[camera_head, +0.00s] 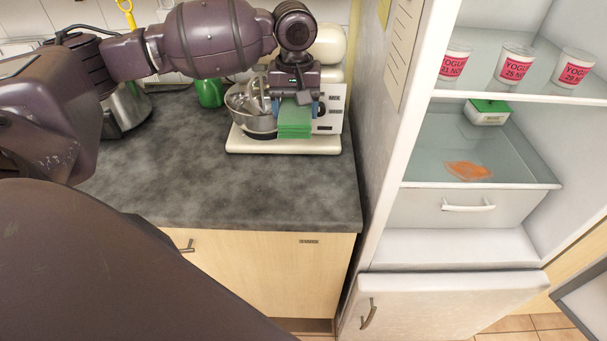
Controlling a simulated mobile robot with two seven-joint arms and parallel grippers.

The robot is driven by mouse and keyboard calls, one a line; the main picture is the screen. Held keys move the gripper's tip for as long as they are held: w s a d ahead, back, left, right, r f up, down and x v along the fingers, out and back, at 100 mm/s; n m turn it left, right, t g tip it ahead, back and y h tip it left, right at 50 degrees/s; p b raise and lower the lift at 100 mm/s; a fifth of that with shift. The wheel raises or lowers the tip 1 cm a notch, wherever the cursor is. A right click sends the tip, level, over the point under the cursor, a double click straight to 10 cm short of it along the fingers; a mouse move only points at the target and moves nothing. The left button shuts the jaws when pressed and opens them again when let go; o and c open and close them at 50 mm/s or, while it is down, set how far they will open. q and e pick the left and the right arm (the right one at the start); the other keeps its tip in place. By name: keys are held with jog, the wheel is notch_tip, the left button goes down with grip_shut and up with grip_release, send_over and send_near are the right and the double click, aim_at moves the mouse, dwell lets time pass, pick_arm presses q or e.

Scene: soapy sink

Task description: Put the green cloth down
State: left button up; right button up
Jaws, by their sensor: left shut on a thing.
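The green cloth (295,122) hangs folded from my left gripper (295,101), in front of the white stand mixer. The gripper is shut on its upper part and points down. The cloth's lower edge is just above or touching the mixer's base; I cannot tell which. My right gripper is not in view.
The cream stand mixer (283,144) with a steel bowl (250,122) stands at the back of the dark counter (240,185). A green cup (209,93) is left of it. The open fridge (412,200) at right holds yogurt cups (515,64) and an orange spill (468,170). The counter's front is clear.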

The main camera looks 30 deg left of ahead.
pick_arm(q)
send_over(297, 178)
notch_tip(297, 178, down, 12)
jog(key=shift+r+b, duration=0.1)
jog(key=shift+b, duration=0.35)
jog(key=shift+f, duration=0.45)
notch_tip(297, 178, down, 5)
jog(key=shift+f+b, duration=0.1)
jog(key=shift+b, duration=0.2)
jog(key=shift+f, duration=0.1)
jog(key=shift+f, duration=0.15)
jog(key=o, duration=0.8)
